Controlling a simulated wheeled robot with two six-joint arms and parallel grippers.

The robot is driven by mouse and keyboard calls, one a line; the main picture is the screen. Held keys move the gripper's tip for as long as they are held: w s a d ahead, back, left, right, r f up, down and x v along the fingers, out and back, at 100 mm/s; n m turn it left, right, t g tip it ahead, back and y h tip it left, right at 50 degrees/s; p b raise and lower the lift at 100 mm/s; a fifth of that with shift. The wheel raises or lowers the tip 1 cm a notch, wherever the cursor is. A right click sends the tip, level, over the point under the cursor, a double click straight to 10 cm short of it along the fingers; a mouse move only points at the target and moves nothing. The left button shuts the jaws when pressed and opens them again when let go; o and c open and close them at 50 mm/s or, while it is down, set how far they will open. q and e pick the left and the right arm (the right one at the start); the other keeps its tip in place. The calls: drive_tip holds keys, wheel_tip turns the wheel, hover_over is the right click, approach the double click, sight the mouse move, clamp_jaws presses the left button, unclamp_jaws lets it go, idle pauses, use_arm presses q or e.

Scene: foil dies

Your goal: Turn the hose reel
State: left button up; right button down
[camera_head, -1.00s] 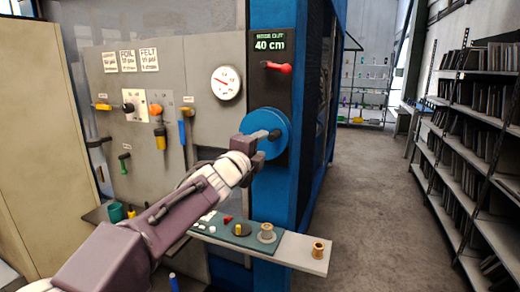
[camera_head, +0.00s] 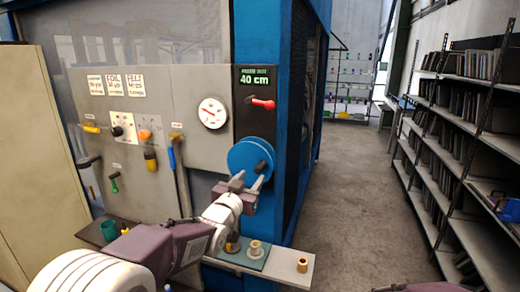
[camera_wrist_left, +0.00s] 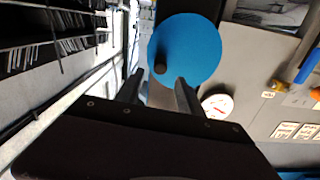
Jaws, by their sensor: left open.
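The hose reel is a blue disc (camera_head: 246,154) on the front of the grey machine panel, below the "40 cm" sign (camera_head: 255,76). A dark crank handle (camera_head: 261,166) sticks out from the disc's lower right part. My left gripper (camera_head: 249,183) is open just below the handle, fingers pointing at it. In the left wrist view the disc (camera_wrist_left: 195,45) fills the upper middle. The handle (camera_wrist_left: 160,68) appears between the open fingertips of my left gripper (camera_wrist_left: 159,80). I cannot tell whether they touch it.
A red lever (camera_head: 262,103) sits above the reel and a gauge (camera_head: 212,113) to its left. Open floor (camera_head: 345,190) runs between machine and shelves (camera_head: 450,170).

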sight(260, 164)
use_arm(q)
drive_tip(key=p+x, duration=0.4)
drive_tip(key=x, duration=0.4)
drive_tip(key=shift+w, duration=0.15)
drive_tip(key=shift+w+d+f, duration=0.1)
drive_tip(key=shift+w+d, duration=0.1)
drive_tip(key=shift+w, duration=0.25)
clamp_jaws()
idle(0.8)
